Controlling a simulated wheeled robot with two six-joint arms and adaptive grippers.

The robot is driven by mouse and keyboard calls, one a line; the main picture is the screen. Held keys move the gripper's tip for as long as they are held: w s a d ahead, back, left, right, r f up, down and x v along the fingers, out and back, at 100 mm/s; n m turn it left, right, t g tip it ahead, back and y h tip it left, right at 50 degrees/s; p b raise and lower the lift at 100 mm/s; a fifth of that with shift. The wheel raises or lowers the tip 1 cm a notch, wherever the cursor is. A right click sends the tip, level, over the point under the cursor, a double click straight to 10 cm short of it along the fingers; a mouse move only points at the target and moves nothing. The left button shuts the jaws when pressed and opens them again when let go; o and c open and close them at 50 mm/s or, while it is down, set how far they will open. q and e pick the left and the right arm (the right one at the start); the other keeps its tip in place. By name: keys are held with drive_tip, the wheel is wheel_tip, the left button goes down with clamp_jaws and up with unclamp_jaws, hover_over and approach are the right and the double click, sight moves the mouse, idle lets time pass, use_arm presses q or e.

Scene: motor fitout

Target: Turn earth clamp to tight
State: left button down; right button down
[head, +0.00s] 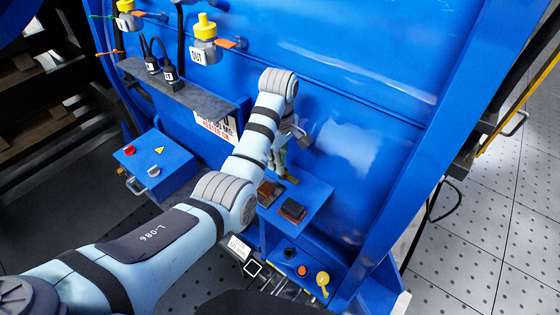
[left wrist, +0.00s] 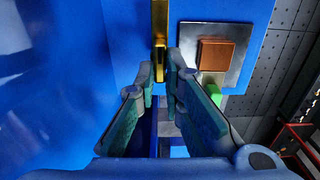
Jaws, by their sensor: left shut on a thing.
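The earth clamp shows as a narrow brass bar (left wrist: 159,25) in the left wrist view, running down from the top edge to my fingertips. A small brass part of it (head: 292,179) shows in the head view on the blue shelf. My left gripper (head: 279,168) is over the back of this shelf, partly hidden by its own arm. In the left wrist view its fingers (left wrist: 162,76) are close together, shut on the lower end of the brass bar. The exact contact is small and hard to see. My right gripper is in neither view.
A copper block on a grey plate (left wrist: 204,80) is right of the fingers. A dark red block (head: 293,210) sits on the shelf. Below are an orange button (head: 302,270) and a yellow key-like part (head: 323,279). A blue control box (head: 155,160) is at left. The blue wall rises behind.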

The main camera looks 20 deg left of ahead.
use_arm(q)
drive_tip(key=shift+f+m, duration=0.1)
drive_tip(key=shift+m, duration=0.2)
drive_tip(key=m, duration=0.4)
drive_tip(key=shift+w+d+m, duration=0.1)
drive_tip(key=shift+m, duration=0.2)
drive_tip(key=m, duration=0.5)
drive_tip(key=shift+w+d, duration=0.1)
drive_tip(key=shift+d, duration=0.15)
drive_tip(key=m, duration=0.4)
drive_tip(key=shift+d, duration=0.15)
drive_tip(key=shift+d+m, duration=0.15)
drive_tip(key=shift+m, duration=1.55)
drive_tip(key=shift+f, duration=0.1)
drive_tip(key=c, duration=1.7)
unclamp_jaws()
